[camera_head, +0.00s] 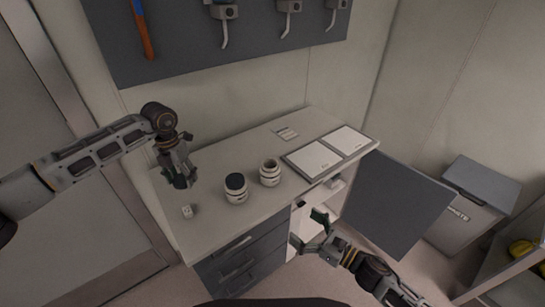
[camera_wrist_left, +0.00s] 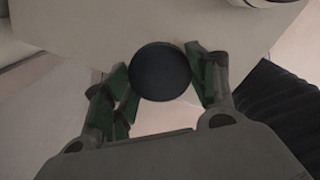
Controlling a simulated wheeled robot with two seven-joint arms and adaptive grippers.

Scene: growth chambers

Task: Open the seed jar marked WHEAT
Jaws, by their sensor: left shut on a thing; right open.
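Two pale jars with dark bands stand on the counter in the head view. The left jar (camera_head: 236,190) has a dark lid on. The right jar (camera_head: 270,174) has no lid and its mouth is open. I cannot read their labels. My left gripper (camera_head: 180,180) is over the counter's left end, apart from both jars. It is shut on a round dark lid (camera_wrist_left: 160,71), seen between its green fingertips in the left wrist view. My right gripper (camera_head: 310,228) is open and empty, in front of the counter's open lower cupboard.
The counter (camera_head: 215,222) has a small white object (camera_head: 187,211) at its front left and two white panels (camera_head: 314,158) at right. A grey cupboard door (camera_head: 400,205) stands open beside my right gripper. A waste bin (camera_head: 465,208) is further right. Tools hang on the wall board above.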

